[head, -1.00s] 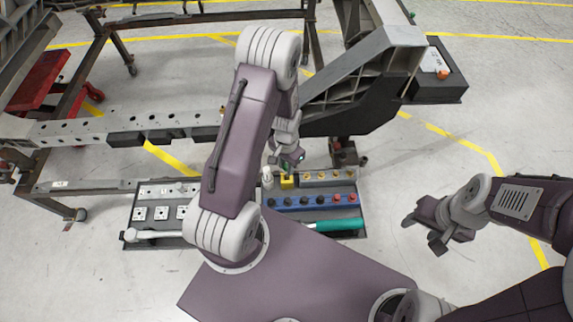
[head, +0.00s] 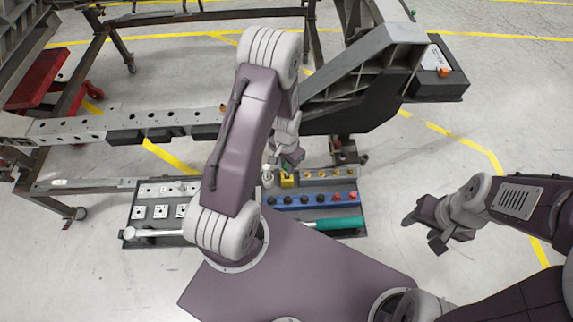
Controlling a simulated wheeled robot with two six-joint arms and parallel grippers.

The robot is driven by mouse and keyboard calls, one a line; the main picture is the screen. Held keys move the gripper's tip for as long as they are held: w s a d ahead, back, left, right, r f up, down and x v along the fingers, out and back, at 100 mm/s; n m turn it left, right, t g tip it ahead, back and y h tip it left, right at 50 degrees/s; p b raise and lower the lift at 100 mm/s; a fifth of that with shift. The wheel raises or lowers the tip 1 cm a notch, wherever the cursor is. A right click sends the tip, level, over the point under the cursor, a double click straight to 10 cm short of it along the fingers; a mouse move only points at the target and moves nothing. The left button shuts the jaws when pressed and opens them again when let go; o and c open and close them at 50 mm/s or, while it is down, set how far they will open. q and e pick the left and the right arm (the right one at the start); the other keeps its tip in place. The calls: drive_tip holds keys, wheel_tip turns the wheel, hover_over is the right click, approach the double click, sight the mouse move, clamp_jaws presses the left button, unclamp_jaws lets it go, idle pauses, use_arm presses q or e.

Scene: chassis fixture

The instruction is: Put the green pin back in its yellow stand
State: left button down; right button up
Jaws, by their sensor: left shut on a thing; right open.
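The yellow stand (head: 287,181) is a small block on the dark tool tray, right of the picture's centre line of my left arm. The green pin (head: 286,170) shows as a small green bit just above the stand. My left gripper (head: 287,166) is shut on the pin, right over the stand. The pin's lower end is too small to tell whether it is inside the stand or just above it. My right gripper (head: 422,232) is open and empty, over bare floor at the right.
The dark tray (head: 315,234) also holds a blue rack (head: 312,200) with black and red knobs, a grey rack with yellow pieces (head: 325,176), white plates (head: 160,212) and a teal-handled tool (head: 338,224). The metal chassis frame (head: 75,128) stands behind.

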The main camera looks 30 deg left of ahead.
use_arm(q)
drive_tip(key=shift+f+b, duration=0.45)
drive_tip(key=shift+f, duration=0.25)
drive_tip(key=shift+f+b, duration=0.7)
drive_tip(key=shift+f, duration=0.45)
drive_tip(key=c, duration=1.1)
unclamp_jaws()
drive_tip(key=shift+c, duration=0.5)
drive_tip(key=shift+r, duration=0.1)
wheel_tip(320, 180, up, 7)
drive_tip(key=p, duration=0.6)
drive_tip(key=shift+p, duration=0.35)
